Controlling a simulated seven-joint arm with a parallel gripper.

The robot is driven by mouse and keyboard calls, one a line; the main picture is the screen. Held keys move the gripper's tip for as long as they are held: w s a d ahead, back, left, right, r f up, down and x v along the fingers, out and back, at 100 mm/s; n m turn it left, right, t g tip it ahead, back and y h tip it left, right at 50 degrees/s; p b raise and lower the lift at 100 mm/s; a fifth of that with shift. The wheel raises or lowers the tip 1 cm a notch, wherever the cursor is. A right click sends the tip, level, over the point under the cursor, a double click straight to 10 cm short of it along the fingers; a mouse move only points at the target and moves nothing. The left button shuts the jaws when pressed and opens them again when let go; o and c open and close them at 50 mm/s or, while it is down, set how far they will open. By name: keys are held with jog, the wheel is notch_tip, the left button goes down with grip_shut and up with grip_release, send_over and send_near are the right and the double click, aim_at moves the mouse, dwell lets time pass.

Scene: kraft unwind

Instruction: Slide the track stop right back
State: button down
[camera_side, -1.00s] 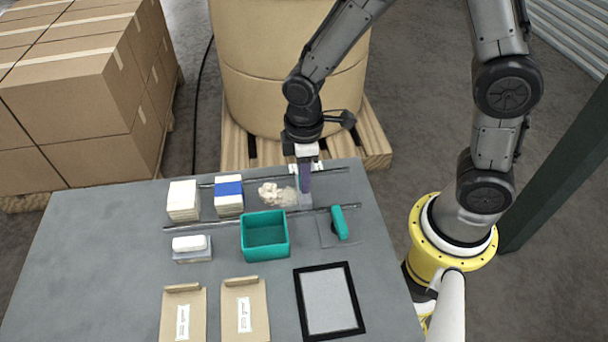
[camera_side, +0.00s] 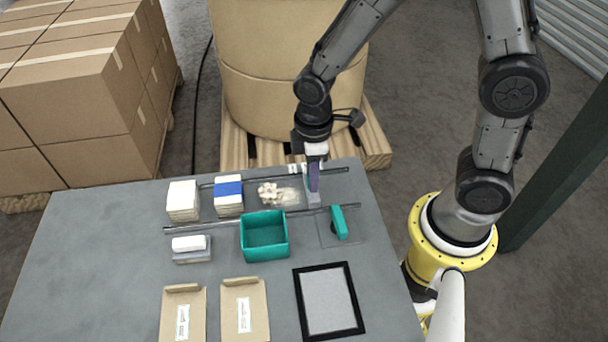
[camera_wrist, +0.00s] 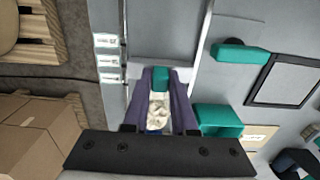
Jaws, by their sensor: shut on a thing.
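The track stop is a pale grey piece (camera_side: 313,199) between two dark rails at the right part of the track. Its teal grip (camera_wrist: 159,80) shows in the wrist view. My gripper (camera_side: 315,188) points down over the stop, with its purple fingers closed on the teal grip. In the wrist view, my gripper (camera_wrist: 160,76) has one finger on each side of that grip. The near rail (camera_side: 180,227) and far rail (camera_side: 335,171) run left to right. The fingers hide part of the stop in the side view.
Crumpled pale material (camera_side: 270,194) lies between the rails left of the stop. A teal bin (camera_side: 264,250) and a teal-handled tool (camera_side: 339,222) sit near the front rail. White labels (camera_wrist: 106,58) line the far rail.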

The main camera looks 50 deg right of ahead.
jog(key=s+d, duration=0.4)
jog(key=shift+s+d, duration=0.35)
jog(key=c, duration=0.7)
grip_release()
jog(key=shift+r, duration=6.95)
